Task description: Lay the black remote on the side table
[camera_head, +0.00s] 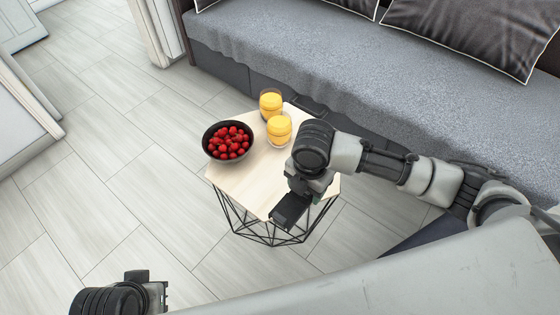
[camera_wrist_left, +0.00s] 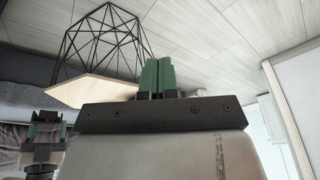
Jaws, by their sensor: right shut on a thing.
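My right gripper (camera_head: 290,212) is over the near right part of the side table (camera_head: 238,185), which has a pale wood top on a black wire frame. It is shut on the black remote, which is mostly hidden by the gripper and cannot be clearly made out. In the left wrist view the right gripper (camera_wrist_left: 46,131) shows at the left, beside the table top (camera_wrist_left: 90,91). My left gripper, with green fingers (camera_wrist_left: 157,78), is shut and empty. Its wrist shows at the lower left of the head view, away from the table.
A dark bowl of red fruit (camera_head: 228,142) stands at the table's left edge. Two glasses with yellow contents (camera_head: 271,105) (camera_head: 279,130) stand at its far side. A grey sofa (camera_head: 330,60) runs behind the table. The tiled floor (camera_head: 90,180) to the left is clear.

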